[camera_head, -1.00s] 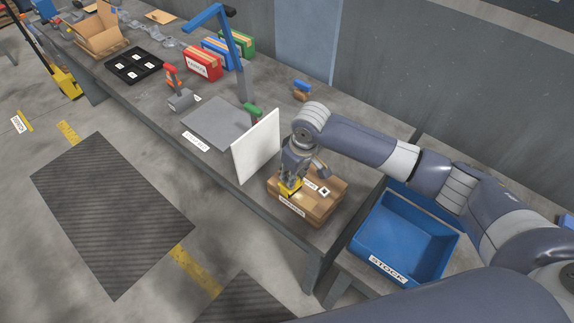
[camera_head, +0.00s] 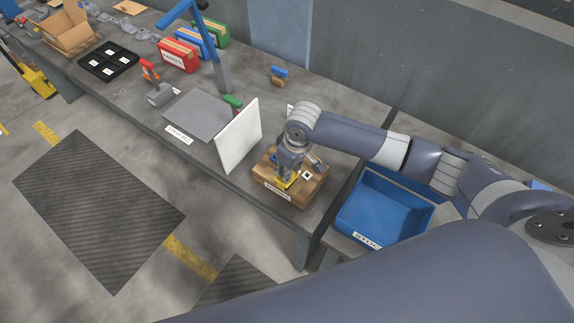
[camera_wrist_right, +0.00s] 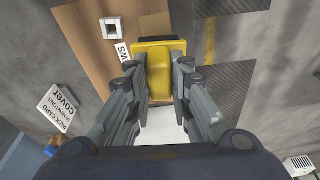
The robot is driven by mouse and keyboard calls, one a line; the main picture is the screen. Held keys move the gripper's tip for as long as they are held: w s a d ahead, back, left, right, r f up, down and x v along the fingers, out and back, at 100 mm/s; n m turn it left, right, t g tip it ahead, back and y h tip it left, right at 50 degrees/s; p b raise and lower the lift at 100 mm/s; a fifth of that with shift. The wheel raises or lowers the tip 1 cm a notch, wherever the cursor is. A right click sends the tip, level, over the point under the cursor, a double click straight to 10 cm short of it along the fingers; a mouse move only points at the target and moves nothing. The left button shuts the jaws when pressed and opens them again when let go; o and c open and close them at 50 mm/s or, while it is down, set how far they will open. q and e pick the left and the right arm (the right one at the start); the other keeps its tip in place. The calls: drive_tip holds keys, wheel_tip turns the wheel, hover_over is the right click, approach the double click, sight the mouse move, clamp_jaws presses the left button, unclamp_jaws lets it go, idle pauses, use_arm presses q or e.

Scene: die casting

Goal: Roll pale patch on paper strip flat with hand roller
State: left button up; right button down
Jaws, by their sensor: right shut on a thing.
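My right gripper (camera_head: 287,178) is shut on a yellow block-like thing (camera_wrist_right: 160,70) with a dark far edge. It holds this at the front left part of a brown wooden block or box (camera_head: 308,186); I cannot tell whether the two touch. The wrist view shows both fingers along the yellow thing's sides and the brown surface (camera_wrist_right: 85,40) beside it. A red-handled tool with a grey body (camera_head: 160,95) stands on the bench; I cannot tell whether it is the hand roller. I cannot make out the paper strip or pale patch. My left gripper is out of view.
An upright white panel (camera_head: 238,137) stands close left of the brown block. A blue bin (camera_head: 385,210) is to its right.

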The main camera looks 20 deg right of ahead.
drive_tip(key=shift+w+a, duration=0.55)
drive_tip(key=shift+w, duration=0.15)
drive_tip(key=shift+w+a, duration=0.7)
drive_tip(key=shift+w, duration=0.25)
drive_tip(key=shift+w+a+b, duration=0.75)
drive_tip(key=shift+w+a, duration=0.3)
drive_tip(key=shift+w, duration=0.25)
drive_tip(key=shift+r+p, duration=0.2)
drive_tip(key=shift+p, duration=0.3)
drive_tip(key=shift+s+d+f, duration=0.15)
drive_tip(key=shift+d, duration=0.05)
drive_tip(key=shift+s+d+p, duration=0.2)
drive_tip(key=shift+s+p, duration=0.1)
drive_tip(key=shift+s, duration=0.05)
drive_tip(key=shift+s+d+f, duration=0.15)
drive_tip(key=shift+s+d, duration=0.45)
drive_tip(key=shift+s, duration=0.15)
drive_tip(key=shift+s+d+f, duration=0.1)
drive_tip(key=shift+s+d, duration=0.45)
drive_tip(key=shift+s, duration=0.2)
drive_tip(key=shift+s+d+r, duration=0.1)
drive_tip(key=shift+s+d, duration=0.7)
drive_tip(key=shift+s, duration=0.25)
